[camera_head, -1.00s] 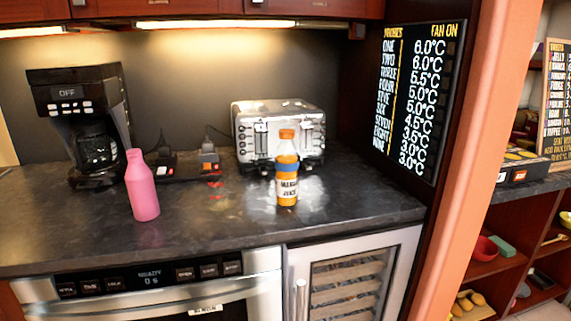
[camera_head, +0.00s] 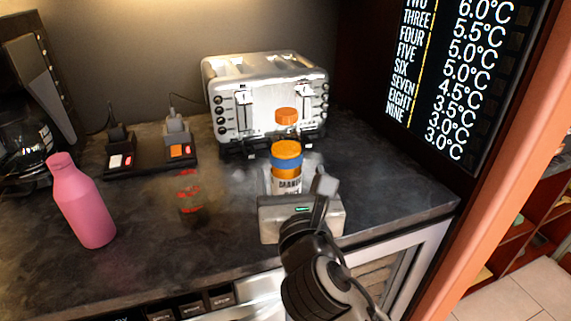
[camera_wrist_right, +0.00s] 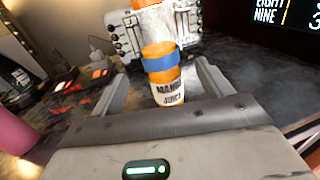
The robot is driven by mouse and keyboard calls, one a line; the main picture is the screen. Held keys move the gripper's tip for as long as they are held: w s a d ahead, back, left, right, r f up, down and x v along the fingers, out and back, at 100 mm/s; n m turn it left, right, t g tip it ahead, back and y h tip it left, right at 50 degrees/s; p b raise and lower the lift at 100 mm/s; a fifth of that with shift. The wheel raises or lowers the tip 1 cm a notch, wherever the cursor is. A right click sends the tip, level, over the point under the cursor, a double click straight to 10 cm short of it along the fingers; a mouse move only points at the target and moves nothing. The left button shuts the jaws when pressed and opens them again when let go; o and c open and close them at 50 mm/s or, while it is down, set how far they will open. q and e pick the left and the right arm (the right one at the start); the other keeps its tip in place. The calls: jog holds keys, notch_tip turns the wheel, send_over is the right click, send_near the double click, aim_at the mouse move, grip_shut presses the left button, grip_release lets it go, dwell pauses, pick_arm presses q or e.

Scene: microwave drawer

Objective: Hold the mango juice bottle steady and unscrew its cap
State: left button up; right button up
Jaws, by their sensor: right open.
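The mango juice bottle (camera_head: 287,160) stands upright on the dark counter in front of the toaster, with an orange cap (camera_head: 286,115) on top, a clear neck and a blue band. My right gripper (camera_head: 291,178) is open at the near side of the bottle, low by its label. In the right wrist view the bottle (camera_wrist_right: 162,75) shows between the two spread fingers (camera_wrist_right: 163,85), with a gap on each side. Its top is cut off there. The gripper body hides the bottle's base in the head view. My left gripper is not in view.
A silver toaster (camera_head: 265,95) stands right behind the bottle. A pink bottle (camera_head: 80,205) stands on the left, beside a coffee maker (camera_head: 35,110). A black power strip (camera_head: 150,155) lies at the back left.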

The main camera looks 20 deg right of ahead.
aim_at(288, 164)
jog(key=w, duration=0.3)
jog(key=shift+w+d, duration=0.1)
jog(key=shift+d, duration=0.2)
jog(key=shift+w+d, duration=0.15)
jog(key=shift+w, duration=0.75)
jog(key=w, duration=0.2)
jog(key=w+d, duration=0.1)
jog(key=w, duration=0.1)
jog(key=shift+w+f, duration=0.1)
jog(key=shift+w, duration=0.15)
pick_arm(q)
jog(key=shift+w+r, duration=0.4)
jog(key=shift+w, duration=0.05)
pick_arm(e)
jog(key=c, duration=1.3)
